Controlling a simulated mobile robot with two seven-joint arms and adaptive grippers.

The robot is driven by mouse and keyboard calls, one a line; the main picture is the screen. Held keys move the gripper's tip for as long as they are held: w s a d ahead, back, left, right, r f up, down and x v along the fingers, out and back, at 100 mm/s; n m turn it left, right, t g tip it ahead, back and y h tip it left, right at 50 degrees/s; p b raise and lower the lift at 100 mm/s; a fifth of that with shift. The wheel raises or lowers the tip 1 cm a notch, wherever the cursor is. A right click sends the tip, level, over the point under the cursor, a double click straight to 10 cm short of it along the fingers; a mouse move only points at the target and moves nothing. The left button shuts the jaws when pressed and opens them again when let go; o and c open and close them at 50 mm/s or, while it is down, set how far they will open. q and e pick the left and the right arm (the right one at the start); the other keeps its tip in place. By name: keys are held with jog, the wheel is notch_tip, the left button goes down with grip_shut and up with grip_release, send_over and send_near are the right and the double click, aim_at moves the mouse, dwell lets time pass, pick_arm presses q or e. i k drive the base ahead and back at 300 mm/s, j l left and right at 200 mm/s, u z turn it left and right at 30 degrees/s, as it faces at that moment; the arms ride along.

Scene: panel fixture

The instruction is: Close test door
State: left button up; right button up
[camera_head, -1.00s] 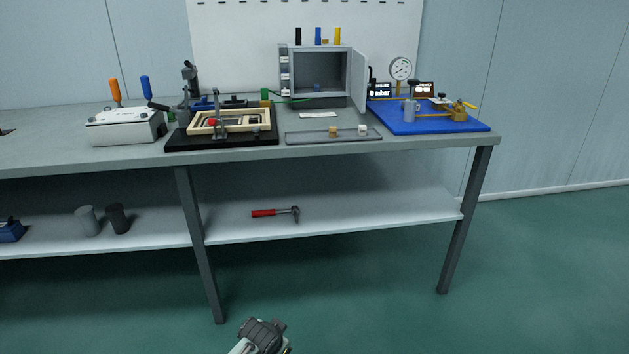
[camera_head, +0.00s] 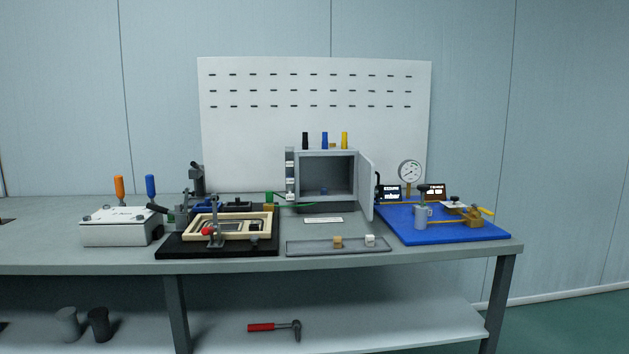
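The grey test box (camera_head: 325,152) stands at the back of the bench with its front open. Its door (camera_head: 366,188) hangs on the right side and is swung open toward me, its edge facing the front. A handle-like dark part shows just right of the door. Neither of my grippers is in view now.
A grey tray (camera_head: 320,248) with two small blocks lies in front of the box. A blue board (camera_head: 440,233) with a clamp and gauge stands to the right. A black fixture (camera_head: 180,245) and a white case (camera_head: 115,229) stand left. A hammer (camera_head: 273,327) lies on the lower shelf.

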aim_at(367, 172)
jog(key=i+l+u, duration=0.15)
jog(key=l, duration=0.2)
jog(key=i+l+u, duration=0.2)
jog(key=l, duration=0.15)
jog(key=i+l+u, duration=0.15)
jog(key=l, duration=0.2)
jog(key=i+l, duration=0.15)
jog(key=l, duration=0.2)
jog(key=i+l+u, duration=0.1)
jog(key=l, duration=0.3)
jog(key=i+l, duration=0.25)
jog(key=l+u, duration=0.05)
jog(key=l, duration=0.05)
